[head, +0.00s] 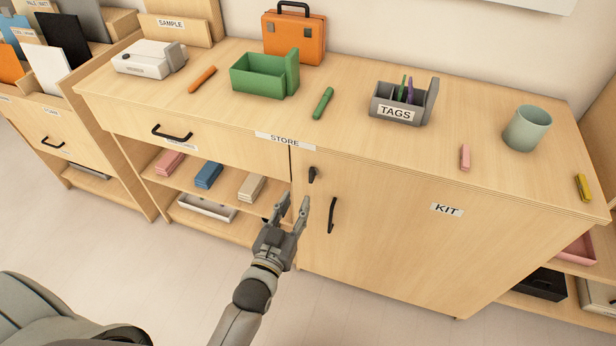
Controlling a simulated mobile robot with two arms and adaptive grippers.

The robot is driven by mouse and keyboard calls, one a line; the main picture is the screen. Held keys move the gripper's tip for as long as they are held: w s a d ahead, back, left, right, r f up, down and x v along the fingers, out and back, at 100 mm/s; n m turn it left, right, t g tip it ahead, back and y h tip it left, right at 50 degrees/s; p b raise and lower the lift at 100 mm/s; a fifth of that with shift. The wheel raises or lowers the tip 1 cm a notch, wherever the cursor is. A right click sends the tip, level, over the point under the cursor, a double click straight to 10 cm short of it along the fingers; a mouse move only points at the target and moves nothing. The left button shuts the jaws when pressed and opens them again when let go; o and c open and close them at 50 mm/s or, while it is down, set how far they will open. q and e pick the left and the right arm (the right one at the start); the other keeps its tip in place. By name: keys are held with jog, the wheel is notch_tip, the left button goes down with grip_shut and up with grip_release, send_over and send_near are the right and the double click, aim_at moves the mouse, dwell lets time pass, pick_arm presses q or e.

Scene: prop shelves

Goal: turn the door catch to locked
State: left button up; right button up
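The door catch (312,175) is a small dark knob near the top left corner of the cabinet door (400,225) labelled KIT. A black vertical handle (332,215) is on the same door, below and right of the catch. The door looks closed. My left gripper (294,206) is in front of the cabinet, just below and left of the catch in the picture. Its two fingers point up and are apart, with nothing seen between them. I cannot tell whether it touches the door. My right gripper is not in view.
The cabinet top holds a green bin (262,80), an orange case (294,36), a grey TAGS holder (402,104), a cup (527,129) and several markers. Left of the door are a drawer with a black handle (171,134) and open shelves. The floor in front is clear.

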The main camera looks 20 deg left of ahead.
aim_at(310, 174)
pick_arm(q)
jog(key=w, duration=1)
jog(key=shift+d, duration=0.2)
grip_shut()
